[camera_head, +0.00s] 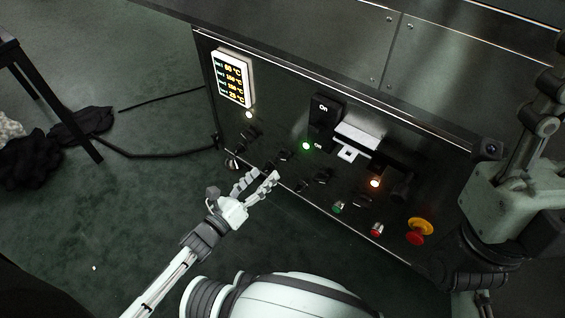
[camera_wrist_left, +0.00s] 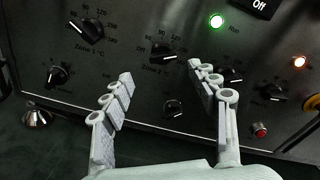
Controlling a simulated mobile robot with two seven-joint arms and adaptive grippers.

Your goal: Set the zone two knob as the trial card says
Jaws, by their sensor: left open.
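The zone 2 knob (camera_wrist_left: 163,52) is black, under a printed temperature scale on the dark panel; its exact setting is hard to read. In the head view it is a dark knob (camera_head: 285,155) left of the green lamp. My left gripper (camera_head: 259,181) is open, just in front of the panel below this knob. In the wrist view its two fingers (camera_wrist_left: 164,80) are spread apart, with the knob beyond and between them, apparently untouched.
The zone 1 knob (camera_wrist_left: 90,28) is to the left, with smaller knobs (camera_wrist_left: 173,108) below. A lit display (camera_head: 232,78) with several temperatures is at upper left. A red-yellow emergency stop (camera_head: 420,229) and a red button (camera_head: 377,229) are at lower right.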

